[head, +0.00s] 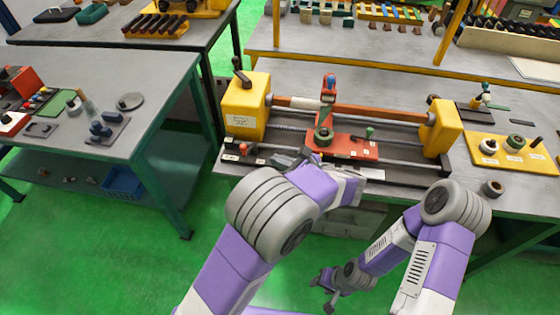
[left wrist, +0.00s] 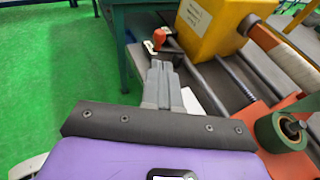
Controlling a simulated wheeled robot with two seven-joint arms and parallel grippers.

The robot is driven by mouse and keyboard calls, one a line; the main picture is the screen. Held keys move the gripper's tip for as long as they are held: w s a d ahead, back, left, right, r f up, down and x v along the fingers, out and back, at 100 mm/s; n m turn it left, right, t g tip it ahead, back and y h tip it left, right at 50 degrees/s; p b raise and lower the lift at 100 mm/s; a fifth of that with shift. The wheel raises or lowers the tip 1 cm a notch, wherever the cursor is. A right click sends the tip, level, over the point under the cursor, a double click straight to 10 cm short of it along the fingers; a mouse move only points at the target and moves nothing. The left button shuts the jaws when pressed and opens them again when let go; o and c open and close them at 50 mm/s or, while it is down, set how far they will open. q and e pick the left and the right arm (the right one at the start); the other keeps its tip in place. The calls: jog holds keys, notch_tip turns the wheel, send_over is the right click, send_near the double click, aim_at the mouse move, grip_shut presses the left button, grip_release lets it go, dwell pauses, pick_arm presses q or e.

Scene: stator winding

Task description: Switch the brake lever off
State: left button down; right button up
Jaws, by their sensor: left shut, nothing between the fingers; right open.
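The winding machine has a yellow left end block (head: 245,107), which also shows in the left wrist view (left wrist: 205,22). A small red-orange lever (head: 244,149), apparently the brake lever, sits on the machine's front edge below that block. It also shows in the left wrist view (left wrist: 159,38), just beyond my fingertips. My left gripper (head: 287,158) is shut and empty, to the right of the lever in the head view. In the left wrist view, its closed fingertips (left wrist: 160,68) point toward the lever, apparently apart from it. My right gripper (head: 326,288) is open and empty, low over the floor.
A red carriage (head: 350,149) with a green roller (head: 324,135) stands on the rails right of my left gripper. A tray with spools (head: 488,147) lies at the right. A side table (head: 150,75) stands left, across a green floor gap.

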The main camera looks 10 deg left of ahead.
aim_at(246, 149)
pick_arm(q)
jog(key=b+x, duration=0.2)
jog(key=x, duration=0.8)
jog(key=shift+w+a+f, duration=0.15)
jog(key=shift+a+f, duration=0.05)
jog(key=shift+a, duration=0.1)
